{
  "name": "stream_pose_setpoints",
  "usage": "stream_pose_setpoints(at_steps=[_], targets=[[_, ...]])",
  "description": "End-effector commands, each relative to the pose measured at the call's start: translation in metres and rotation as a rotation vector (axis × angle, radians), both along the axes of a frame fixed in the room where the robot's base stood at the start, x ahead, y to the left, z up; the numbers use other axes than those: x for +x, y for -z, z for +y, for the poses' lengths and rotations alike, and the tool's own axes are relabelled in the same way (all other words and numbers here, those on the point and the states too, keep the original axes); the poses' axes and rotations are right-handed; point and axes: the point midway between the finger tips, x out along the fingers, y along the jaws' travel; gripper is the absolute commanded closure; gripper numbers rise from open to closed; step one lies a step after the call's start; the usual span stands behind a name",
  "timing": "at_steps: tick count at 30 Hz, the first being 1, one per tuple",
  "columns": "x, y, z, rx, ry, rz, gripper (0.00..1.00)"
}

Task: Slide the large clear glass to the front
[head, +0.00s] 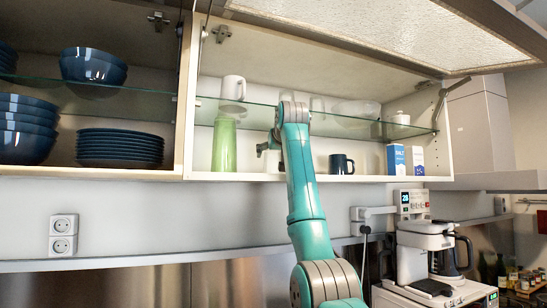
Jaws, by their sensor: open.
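My gripper (262,149) is inside the lower compartment, below the glass shelf, pointing left. It is open with nothing visible between its fingers, to the right of a tall green glass (224,145) and apart from it. My arm hides the middle of both levels, so anything behind it cannot be seen.
The flap (380,35) is raised. A white mug (233,88), pale bowl (356,108) and white lidded pot (400,118) are on the glass shelf. Below stand a dark mug (341,164) and cartons (396,159). A coffee maker (428,252) is below right. Blue dishes (120,146) fill the left cabinet.

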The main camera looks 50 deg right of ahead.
Motion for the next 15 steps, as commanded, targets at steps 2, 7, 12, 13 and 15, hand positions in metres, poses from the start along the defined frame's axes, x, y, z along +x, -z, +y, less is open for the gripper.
stream_pose_setpoints(at_steps=[2,7,12,13,15], targets=[[0.0054,0.0017,-0.0051,0.000,0.000,0.000,0.06],[0.0117,0.0044,-0.0110,-0.001,0.000,-0.001,0.06],[0.0128,0.0050,-0.0120,-0.001,0.000,-0.001,0.06],[0.0128,0.0050,-0.0120,-0.001,0.000,-0.001,0.06],[0.0127,0.0050,-0.0119,-0.001,0.000,-0.001,0.06]])
